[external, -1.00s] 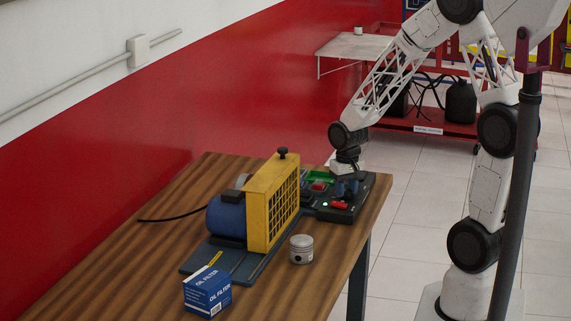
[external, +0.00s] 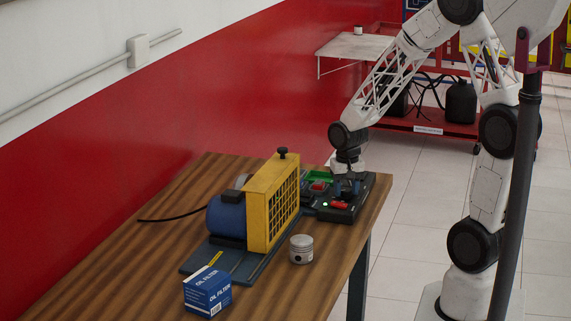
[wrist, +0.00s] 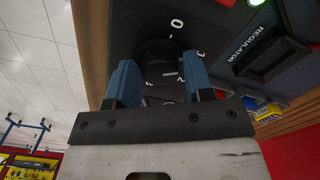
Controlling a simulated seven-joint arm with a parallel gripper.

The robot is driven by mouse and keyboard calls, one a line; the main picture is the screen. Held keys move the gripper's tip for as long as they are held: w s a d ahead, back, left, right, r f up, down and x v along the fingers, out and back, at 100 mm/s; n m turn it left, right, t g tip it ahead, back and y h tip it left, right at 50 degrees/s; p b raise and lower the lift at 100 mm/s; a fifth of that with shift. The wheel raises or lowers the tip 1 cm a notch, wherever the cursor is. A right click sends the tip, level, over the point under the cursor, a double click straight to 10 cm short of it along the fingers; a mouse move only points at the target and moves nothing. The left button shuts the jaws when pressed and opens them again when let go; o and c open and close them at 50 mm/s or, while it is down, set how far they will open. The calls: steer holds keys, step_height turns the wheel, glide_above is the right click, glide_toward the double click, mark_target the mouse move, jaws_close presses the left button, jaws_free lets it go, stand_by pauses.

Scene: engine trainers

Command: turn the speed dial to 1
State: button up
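The speed dial (wrist: 158,56) is a dark round knob on a dark panel, with pale marks around it. A 0 stands above it and slightly right; a smaller mark, apparently a 1, is to its right. A small pale line shows near the knob's lower right, but I cannot tell which mark the dial points to. In the external view my gripper (external: 347,187) points down over the control box (external: 368,194) and hides the dial.
The yellow guard (external: 272,202) and blue motor (external: 226,218) stand left of the control box. A red switch (external: 339,205) and green light are close to my fingers. A metal piston (external: 301,249) and an oil filter box (external: 207,291) are nearer the front.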

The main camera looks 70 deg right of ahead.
mark_target(343, 189)
steer(key=shift+o, duration=1)
steer(key=shift+r, duration=4.05)
steer(key=shift+f, duration=0.1)
steer(key=shift+a, duration=0.1)
steer(key=s+a+r+n+t, duration=0.1)
steer(key=s+a+r+n, duration=0.5)
steer(key=a, duration=0.6)
steer(key=s+a+r+n+t, duration=0.1)
steer(key=s+a+r+n, duration=0.4)
steer(key=s+a+r, duration=0.3)
steer(key=shift+s+a+r+n+t, duration=0.35)
steer(key=shift+s+a, duration=0.3)
steer(key=shift+a, duration=1.55)
